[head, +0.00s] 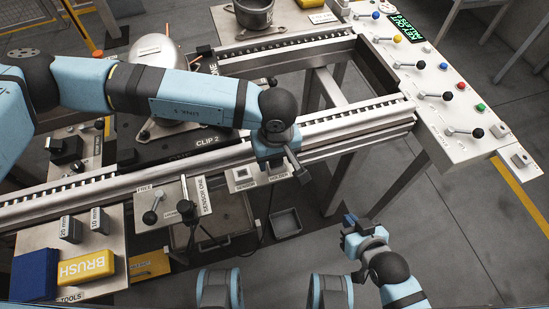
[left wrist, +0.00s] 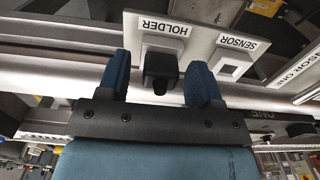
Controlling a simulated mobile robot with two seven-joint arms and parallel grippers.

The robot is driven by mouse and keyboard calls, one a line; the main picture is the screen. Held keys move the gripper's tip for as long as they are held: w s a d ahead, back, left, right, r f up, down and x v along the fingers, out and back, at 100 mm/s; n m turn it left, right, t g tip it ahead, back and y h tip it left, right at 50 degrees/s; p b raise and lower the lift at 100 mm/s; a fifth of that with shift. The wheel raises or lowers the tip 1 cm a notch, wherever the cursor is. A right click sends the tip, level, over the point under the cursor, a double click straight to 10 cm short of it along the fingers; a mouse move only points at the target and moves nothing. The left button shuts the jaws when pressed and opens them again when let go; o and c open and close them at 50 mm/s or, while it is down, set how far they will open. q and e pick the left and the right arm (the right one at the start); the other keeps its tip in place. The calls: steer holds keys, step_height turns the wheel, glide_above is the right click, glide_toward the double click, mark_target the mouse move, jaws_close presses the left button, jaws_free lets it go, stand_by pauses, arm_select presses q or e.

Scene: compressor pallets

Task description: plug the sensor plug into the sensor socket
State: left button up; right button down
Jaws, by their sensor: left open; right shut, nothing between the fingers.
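The black sensor plug (left wrist: 161,73) sits in the holder (left wrist: 165,44) on a pale plate in the left wrist view. My left gripper (left wrist: 159,66) is open, with one blue finger on each side of the plug; I cannot tell whether either finger touches it. The sensor socket (left wrist: 232,66) is a square white fitting beside the holder. In the head view the socket (head: 241,174) shows left of my left gripper (head: 281,170), which hides the plug. My right gripper (head: 354,224) is shut and empty, low over the floor, away from the plate.
The conveyor rail (head: 330,128) runs just behind the plate. A lever console (head: 440,90) stands at right. Open floor surrounds my right gripper.

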arm_select(q)
steer(key=shift+b, duration=0.5)
stand_by(0.3)
stand_by(0.4)
steer(key=shift+b, duration=0.45)
jaws_close()
steer(key=shift+r+p, duration=0.55)
steer(key=shift+r, duration=2.45)
